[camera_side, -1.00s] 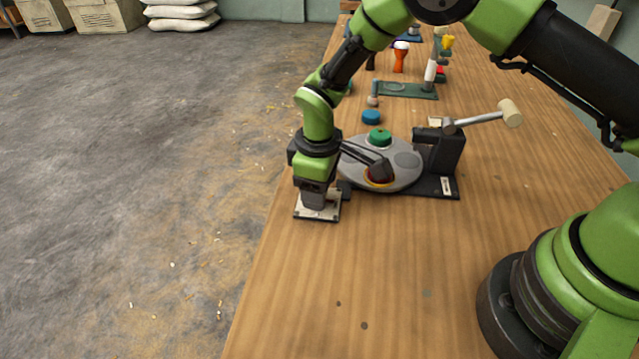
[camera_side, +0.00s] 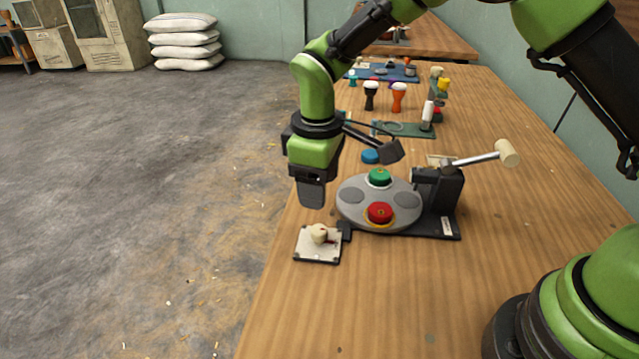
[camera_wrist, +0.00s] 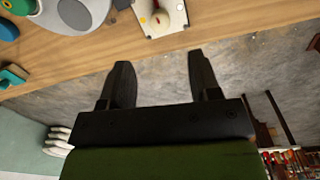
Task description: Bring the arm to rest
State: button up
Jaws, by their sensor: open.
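My gripper (camera_side: 312,192) hangs in the air above the workbench's left edge, a little above and behind a small white square plate (camera_side: 308,250). In the wrist view the two dark fingers of my gripper (camera_wrist: 163,85) are apart with nothing between them. A cream, rounded piece with a dark red part (camera_side: 319,234) is on the plate. The plate (camera_wrist: 174,28) also shows at the top of the wrist view, beyond the fingertips and apart from them.
A grey turntable (camera_side: 351,212) with a red piece (camera_side: 380,213) and a green piece (camera_side: 379,177) stands beside the plate. Goblet drums (camera_side: 398,97) stand farther back. The front of the bench (camera_side: 380,300) is clear.

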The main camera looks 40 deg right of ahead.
jog(key=s+d+r+m+t+y, duration=0.1)
jog(key=s+d+r+m+t, duration=0.2)
jog(key=r, duration=0.5)
jog(key=s+d+r+m+y, duration=0.1)
jog(key=s+d+r+m, duration=0.2)
jog(key=s+r, duration=0.35)
jog(key=s+d+r+m+t, duration=0.1)
jog(key=s+r+m+t, duration=0.1)
jog(key=s, duration=0.4)
jog(key=s+d+r+m+t, duration=0.2)
jog(key=s+m, duration=0.1)
jog(key=s, duration=0.3)
jog(key=shift+r, duration=0.15)
